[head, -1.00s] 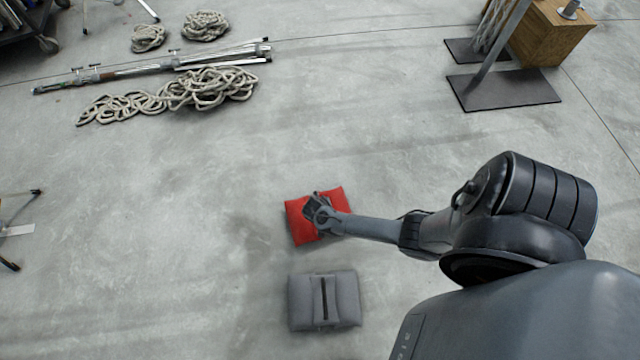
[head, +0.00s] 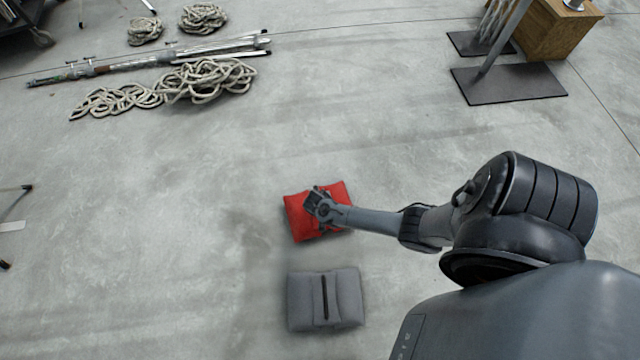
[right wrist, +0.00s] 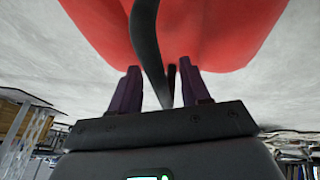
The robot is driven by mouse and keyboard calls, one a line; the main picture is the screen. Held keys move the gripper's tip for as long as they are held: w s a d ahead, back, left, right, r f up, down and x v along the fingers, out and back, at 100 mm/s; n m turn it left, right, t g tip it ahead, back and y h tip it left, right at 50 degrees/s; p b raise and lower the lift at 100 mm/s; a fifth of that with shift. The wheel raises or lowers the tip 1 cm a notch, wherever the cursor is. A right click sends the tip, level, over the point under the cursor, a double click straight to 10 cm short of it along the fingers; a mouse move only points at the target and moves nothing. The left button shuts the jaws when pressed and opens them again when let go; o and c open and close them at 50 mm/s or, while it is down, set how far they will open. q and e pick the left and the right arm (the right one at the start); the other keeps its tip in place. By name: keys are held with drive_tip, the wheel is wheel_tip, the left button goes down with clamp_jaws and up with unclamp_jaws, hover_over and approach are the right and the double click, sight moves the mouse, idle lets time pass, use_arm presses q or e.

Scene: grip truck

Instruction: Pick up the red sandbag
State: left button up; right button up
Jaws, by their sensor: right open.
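The red sandbag (head: 300,223) lies on the concrete floor in the head view, partly hidden by my right gripper (head: 318,204), which is over it. In the right wrist view the red sandbag (right wrist: 215,30) fills the top of the picture, with its dark strap (right wrist: 147,40) hanging down between the two fingers. My right gripper (right wrist: 160,90) is open, with its fingers on either side of the strap. My left gripper is in neither view.
A grey sandbag (head: 300,300) lies just below the red one in the head view. Coiled ropes (head: 200,82) and metal poles (head: 150,65) lie at the upper left. A dark base plate (head: 510,85) and a wooden box (head: 560,30) stand at the upper right. The floor between is clear.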

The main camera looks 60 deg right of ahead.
drive_tip(key=shift+f, duration=0.25)
idle(0.6)
drive_tip(key=shift+c, duration=0.3)
clamp_jaws()
idle(0.9)
drive_tip(key=shift+w+d+r, duration=0.1)
drive_tip(key=shift+w+r, duration=0.1)
